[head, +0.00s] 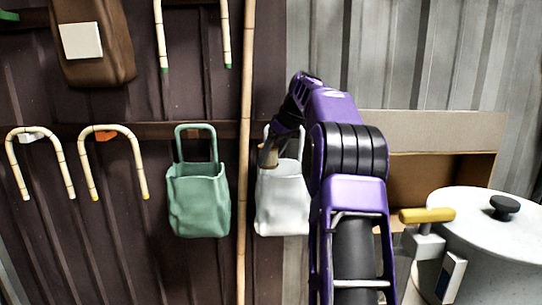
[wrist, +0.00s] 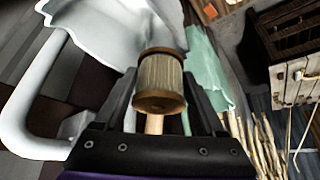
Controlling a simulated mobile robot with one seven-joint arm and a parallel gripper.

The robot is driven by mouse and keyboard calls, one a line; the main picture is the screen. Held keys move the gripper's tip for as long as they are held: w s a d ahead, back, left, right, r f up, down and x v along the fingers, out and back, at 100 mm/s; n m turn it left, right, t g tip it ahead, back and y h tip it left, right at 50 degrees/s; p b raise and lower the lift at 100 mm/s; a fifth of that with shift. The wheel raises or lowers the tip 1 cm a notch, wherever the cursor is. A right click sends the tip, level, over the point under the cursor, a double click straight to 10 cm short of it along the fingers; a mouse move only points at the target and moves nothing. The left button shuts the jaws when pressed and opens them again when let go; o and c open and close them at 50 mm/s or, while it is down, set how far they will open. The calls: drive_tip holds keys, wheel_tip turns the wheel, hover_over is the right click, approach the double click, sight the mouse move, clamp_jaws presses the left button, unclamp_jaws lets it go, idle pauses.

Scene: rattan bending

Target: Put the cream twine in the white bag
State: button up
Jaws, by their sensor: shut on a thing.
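The white bag (head: 283,205) hangs on the wall by its handle, right of the pole, with its mouth open at the top. It also shows in the wrist view (wrist: 110,25), its rim just beyond the twine. My gripper (head: 272,146) points down at the bag's mouth. It is shut on the cream twine (wrist: 158,78), a spool with brown ends and a pale wooden core. In the head view the twine (head: 268,156) shows at the left of the bag's opening, by the handle. I cannot tell whether its lower end is inside the rim.
A green bag (head: 198,200) hangs just left of a tall pole (head: 245,120). Bent rattan canes (head: 115,130) hang further left. A cardboard box (head: 430,135) and a white lidded drum (head: 490,235) with a yellow-handled clamp (head: 427,215) stand right of my arm.

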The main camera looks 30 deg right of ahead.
drive_tip(key=o, duration=1.4)
drive_tip(key=shift+r, duration=0.1)
drive_tip(key=v, duration=1.2)
drive_tip(key=shift+s+a, duration=0.1)
